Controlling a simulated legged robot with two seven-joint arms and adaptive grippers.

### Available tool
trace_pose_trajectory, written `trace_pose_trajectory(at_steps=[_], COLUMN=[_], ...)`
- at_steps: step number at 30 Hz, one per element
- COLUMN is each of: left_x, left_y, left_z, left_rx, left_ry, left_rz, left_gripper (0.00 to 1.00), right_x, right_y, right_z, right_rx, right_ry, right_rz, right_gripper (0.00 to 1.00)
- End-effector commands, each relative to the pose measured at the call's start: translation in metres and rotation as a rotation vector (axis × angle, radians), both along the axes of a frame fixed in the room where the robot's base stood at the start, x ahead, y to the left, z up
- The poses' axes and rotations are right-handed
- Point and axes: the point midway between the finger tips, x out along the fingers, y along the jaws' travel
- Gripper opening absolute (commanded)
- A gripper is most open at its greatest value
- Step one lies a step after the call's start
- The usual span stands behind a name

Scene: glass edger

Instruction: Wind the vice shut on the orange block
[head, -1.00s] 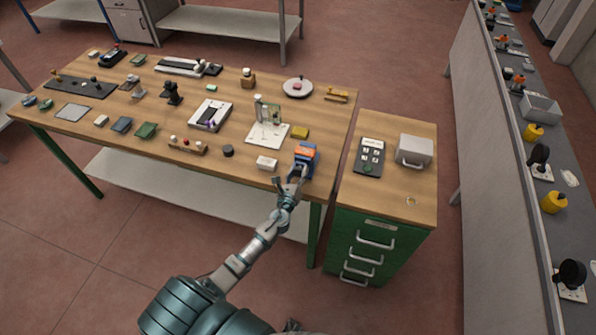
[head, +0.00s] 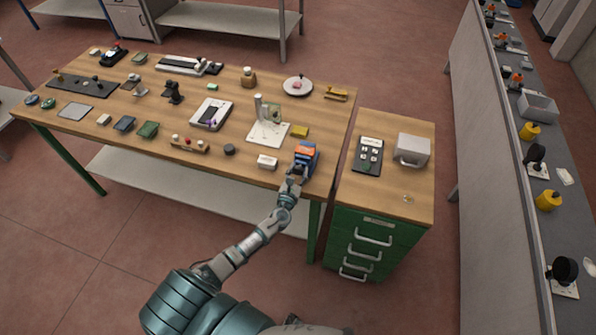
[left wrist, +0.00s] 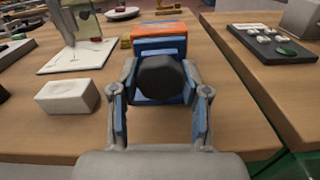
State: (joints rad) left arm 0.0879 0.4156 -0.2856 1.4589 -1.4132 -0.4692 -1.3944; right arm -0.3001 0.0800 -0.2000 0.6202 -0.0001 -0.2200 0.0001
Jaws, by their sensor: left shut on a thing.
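The blue vice (head: 306,160) stands at the front right corner of the wooden workbench. The orange block (head: 305,150) sits in the top of the vice; it also shows in the left wrist view (left wrist: 159,30). A dark round knob (left wrist: 161,78) faces my wrist camera on the near side of the vice. My left gripper (head: 294,177) is at this near side. In the left wrist view its two fingers (left wrist: 160,95) stand on either side of the knob, shut on it. Whether the block touches both jaws cannot be told. My right gripper is not in view.
A white block (head: 267,162) lies just left of the vice, and a yellow block (head: 299,132) lies behind it. A green drawer cabinet (head: 372,240) with a keypad panel (head: 368,155) and a grey box (head: 412,150) stands to the right, across a narrow gap.

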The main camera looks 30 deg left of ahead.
Motion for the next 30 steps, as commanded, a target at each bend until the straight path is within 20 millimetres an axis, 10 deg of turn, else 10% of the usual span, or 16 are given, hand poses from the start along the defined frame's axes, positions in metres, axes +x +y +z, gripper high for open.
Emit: trace_pose_trajectory(at_steps=[11, 12, 14, 30], left_x=[-0.003, -0.003, -0.003, -0.029], left_y=[-0.002, -0.002, -0.002, -0.007], left_z=[-0.009, -0.009, -0.008, -0.004], left_rx=[-0.001, -0.001, 0.0, -0.001], left_ry=[0.016, 0.016, 0.014, 0.007], left_rz=[-0.004, -0.004, -0.003, -0.003], left_gripper=[0.11, 0.56, 0.71, 0.72], right_x=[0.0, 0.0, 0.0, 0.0], right_y=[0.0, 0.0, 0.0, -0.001], right_z=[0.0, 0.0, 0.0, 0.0], right_rx=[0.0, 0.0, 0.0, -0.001], right_ry=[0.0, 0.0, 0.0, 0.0], right_rz=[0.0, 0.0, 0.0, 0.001], right_gripper=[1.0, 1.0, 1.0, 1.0])
